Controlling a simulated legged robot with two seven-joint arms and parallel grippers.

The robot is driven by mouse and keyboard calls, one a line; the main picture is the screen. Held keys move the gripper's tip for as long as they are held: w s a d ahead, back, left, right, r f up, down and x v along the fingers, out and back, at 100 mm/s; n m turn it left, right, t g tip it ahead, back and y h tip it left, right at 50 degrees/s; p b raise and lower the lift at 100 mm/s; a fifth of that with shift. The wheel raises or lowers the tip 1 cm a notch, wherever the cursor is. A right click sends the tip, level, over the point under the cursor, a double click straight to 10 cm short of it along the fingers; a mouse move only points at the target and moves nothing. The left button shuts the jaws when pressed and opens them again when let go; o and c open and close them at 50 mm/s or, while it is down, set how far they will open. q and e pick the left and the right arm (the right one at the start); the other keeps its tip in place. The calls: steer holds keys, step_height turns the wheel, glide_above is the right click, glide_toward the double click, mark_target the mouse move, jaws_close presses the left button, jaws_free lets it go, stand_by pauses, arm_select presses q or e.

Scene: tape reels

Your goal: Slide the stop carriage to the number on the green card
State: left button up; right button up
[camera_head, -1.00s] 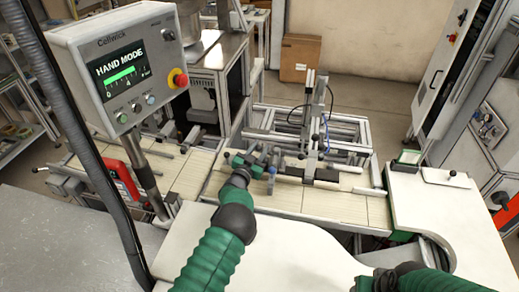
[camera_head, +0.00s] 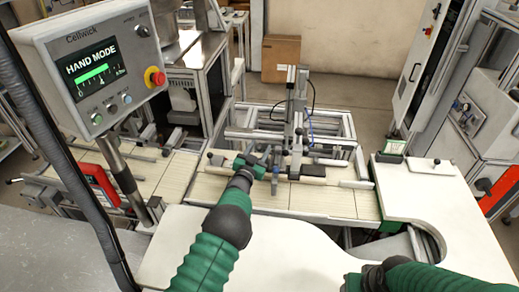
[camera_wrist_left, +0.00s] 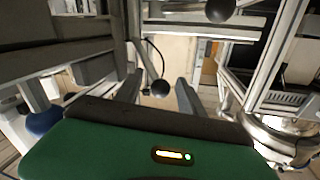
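The stop carriage appears as a small grey block with a blue knob (camera_head: 275,172) on the rail in the head view, partly hidden by my left gripper. The blue knob also shows in the left wrist view (camera_wrist_left: 45,121). My left gripper (camera_head: 268,160) is at the carriage, left of the upright column. In the left wrist view my left gripper's fingers (camera_wrist_left: 160,92) stand apart, with a black ball knob (camera_wrist_left: 160,88) between them and gaps on both sides. A small green-framed card (camera_head: 393,147) stands at the right; its number is unreadable. My right gripper is out of view.
An upright post (camera_head: 298,105) with cables rises over the rail just right of my left gripper. A control panel (camera_head: 92,75) reading HAND MODE stands at the left. The white worktop (camera_head: 270,255) in front is clear, apart from my arms.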

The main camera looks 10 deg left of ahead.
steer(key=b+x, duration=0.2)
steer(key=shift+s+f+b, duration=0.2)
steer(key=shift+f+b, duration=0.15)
arm_select(q)
steer(key=s+a, duration=0.3)
steer(key=s, duration=1.3)
steer(key=shift+s, duration=0.2)
steer(key=shift+a, duration=0.15)
